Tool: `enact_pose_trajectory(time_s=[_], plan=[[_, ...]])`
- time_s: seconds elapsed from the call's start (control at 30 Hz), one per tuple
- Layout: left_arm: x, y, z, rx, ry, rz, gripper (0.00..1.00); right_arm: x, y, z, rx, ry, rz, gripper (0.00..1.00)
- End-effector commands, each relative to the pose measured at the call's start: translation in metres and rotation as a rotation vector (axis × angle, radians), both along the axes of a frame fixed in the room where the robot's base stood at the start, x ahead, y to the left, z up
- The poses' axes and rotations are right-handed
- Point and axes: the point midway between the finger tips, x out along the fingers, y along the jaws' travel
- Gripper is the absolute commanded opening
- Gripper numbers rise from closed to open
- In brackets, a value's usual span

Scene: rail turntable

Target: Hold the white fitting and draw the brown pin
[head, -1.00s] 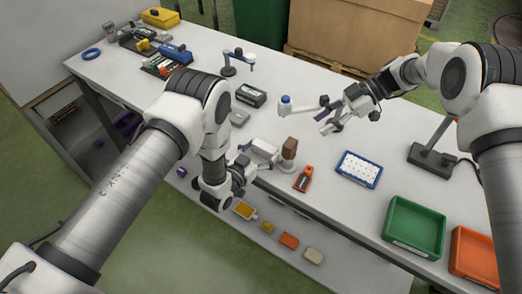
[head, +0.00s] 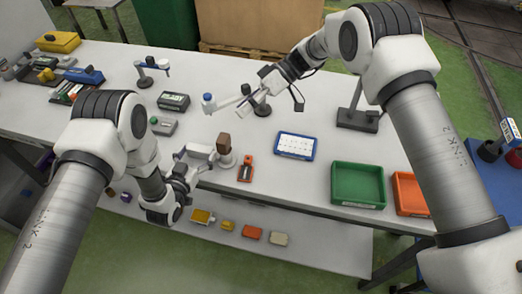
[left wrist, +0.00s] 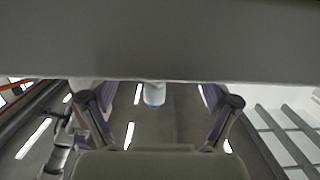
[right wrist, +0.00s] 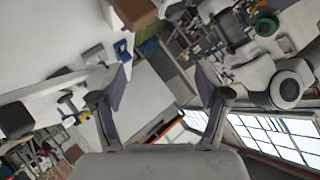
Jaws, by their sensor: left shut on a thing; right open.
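The white fitting (head: 200,151) is a pale box at the table's front edge. My left gripper (head: 186,160) is shut on it from the front left. In the left wrist view a broad grey surface fills the top, above the finger pads (left wrist: 160,100). The brown pin (head: 224,141) stands upright in a round whitish base (head: 226,160), just right of the fitting. Whether fitting and base touch is unclear. The pin's brown block also shows at the top of the right wrist view (right wrist: 135,11). My right gripper (head: 248,96) is open and empty, behind and right of the pin.
A blue-capped arm (head: 208,102) on a dark-based stand is close to my right gripper. An orange-and-black tool (head: 245,169) lies right of the pin. Beyond are a blue-rimmed tray (head: 296,157), a green bin (head: 357,204) and an orange bin (head: 410,190).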

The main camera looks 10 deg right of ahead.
Motion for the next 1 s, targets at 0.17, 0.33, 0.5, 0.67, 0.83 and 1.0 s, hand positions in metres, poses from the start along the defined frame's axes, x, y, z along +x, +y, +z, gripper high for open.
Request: enact_pose_trajectory(time_s=[0.17,0.33,0.5,0.67,0.83,1.0], plan=[[0.0,0.0,0.0,0.0,0.001,0.0,0.48,-0.015,0.013,0.003,0.041,0.65,-0.367,0.75],[0.0,0.0,0.0,0.0,0.0,0.0,0.48,-0.027,0.01,-0.009,0.117,1.399,-0.659,0.75],[0.0,0.0,0.0,0.0,0.0,0.0,0.48,-0.044,-0.017,-0.052,0.288,2.239,-0.864,0.75],[0.0,0.0,0.0,0.0,0.001,0.0,0.48,-0.069,-0.04,-0.095,0.399,2.447,-0.957,0.75],[0.0,0.0,0.0,0.0,0.0,0.0,0.48,-0.07,-0.035,-0.105,0.394,2.459,-0.967,0.75],[0.0,0.0,0.0,0.0,0.0,0.0,0.48,-0.058,-0.005,-0.105,0.388,2.455,-0.965,0.75]])
